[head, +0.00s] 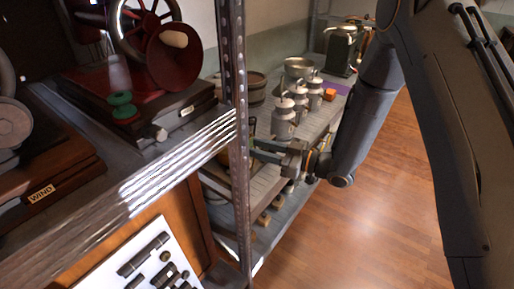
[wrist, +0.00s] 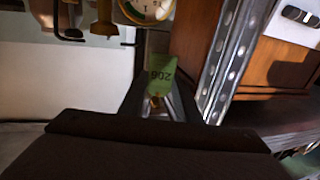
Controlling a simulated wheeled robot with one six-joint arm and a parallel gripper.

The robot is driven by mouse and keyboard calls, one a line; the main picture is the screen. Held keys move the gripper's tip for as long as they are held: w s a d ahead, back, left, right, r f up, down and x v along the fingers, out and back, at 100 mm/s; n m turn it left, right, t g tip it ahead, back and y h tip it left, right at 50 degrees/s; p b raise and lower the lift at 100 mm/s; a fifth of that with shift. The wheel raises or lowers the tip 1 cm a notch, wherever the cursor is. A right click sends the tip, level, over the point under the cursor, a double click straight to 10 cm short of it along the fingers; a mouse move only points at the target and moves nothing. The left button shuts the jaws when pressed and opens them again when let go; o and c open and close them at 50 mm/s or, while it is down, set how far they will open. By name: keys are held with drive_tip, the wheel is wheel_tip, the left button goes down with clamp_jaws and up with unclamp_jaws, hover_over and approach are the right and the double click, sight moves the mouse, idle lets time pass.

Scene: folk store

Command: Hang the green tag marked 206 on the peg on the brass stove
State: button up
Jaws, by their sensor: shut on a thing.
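The green tag marked 206 (wrist: 161,72) is between the fingers of my gripper (wrist: 158,106) in the wrist view, its number turned on its side. My gripper is shut on it, and the tag sticks out past the fingertips. In the head view my gripper (head: 262,150) is partly behind the metal shelf post, over the lower grey shelf; the tag is not clear there. I cannot make out the brass stove or its peg for sure. The wrist view shows a brass fitting (wrist: 103,20) beside a round dial (wrist: 147,8) at the top, with dark hooks nearby.
The perforated shelf post (head: 238,130) stands close to my gripper. Metal milk cans (head: 284,118), a pan (head: 299,68) and an orange block (head: 329,95) crowd the shelf behind it. A red wheeled machine (head: 172,55) stands at left. The wooden floor (head: 370,215) is clear.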

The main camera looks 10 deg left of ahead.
drive_tip(key=o, duration=1.1)
drive_tip(key=shift+d, duration=0.15)
drive_tip(key=w+d+f+m+t+h+b, duration=0.1)
drive_tip(key=w+d+m+t+h, duration=0.25)
drive_tip(key=d+h, duration=0.65)
drive_tip(key=w+d+m+t+h+b, duration=0.15)
drive_tip(key=d+m+h, duration=0.35)
drive_tip(key=d, duration=1.2)
drive_tip(key=s+d+m+g+h, duration=0.1)
drive_tip(key=s+d+m+g, duration=0.1)
drive_tip(key=s, duration=0.5)
drive_tip(key=s+d+r+m+g+h, duration=0.1)
drive_tip(key=s+d+m+g, duration=0.1)
drive_tip(key=s, duration=0.6)
drive_tip(key=s+d+m+g, duration=0.2)
drive_tip(key=s+m+g, duration=0.1)
drive_tip(key=s, duration=0.4)
drive_tip(key=shift+s+d+r+m+h, duration=0.2)
drive_tip(key=shift+d+r+m+h, duration=0.05)
drive_tip(key=shift+d+r+h, duration=0.15)
